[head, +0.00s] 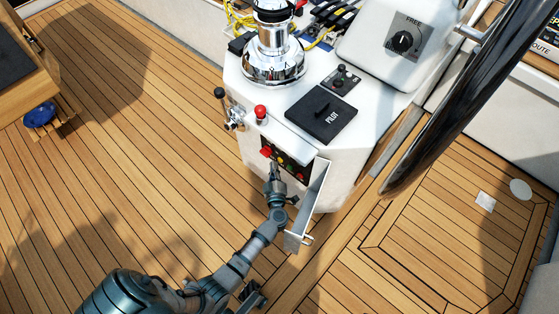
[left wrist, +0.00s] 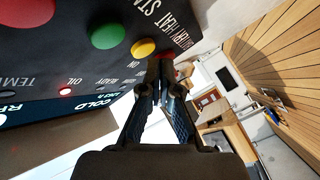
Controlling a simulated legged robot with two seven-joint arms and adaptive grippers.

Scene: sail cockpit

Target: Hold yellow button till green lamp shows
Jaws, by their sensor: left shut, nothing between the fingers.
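The yellow button (left wrist: 143,48) sits on a dark control panel between a green button (left wrist: 107,34) and a red one partly hidden by my fingers. My left gripper (left wrist: 161,62) is shut and empty, its fingertips close beside the yellow button. I cannot tell whether they touch it. In the head view the left gripper (head: 274,166) is at the front of the panel (head: 294,161) on the white pedestal. A small lamp (left wrist: 65,91) beside the word OIL glows red. I see no lit green lamp.
An open metal cover (head: 310,203) stands at the panel's right side, close to my left wrist. A red-knobbed lever (head: 260,112) and a black-knobbed lever (head: 220,93) stick out above the panel. A large dark wheel rim (head: 450,100) crosses the right.

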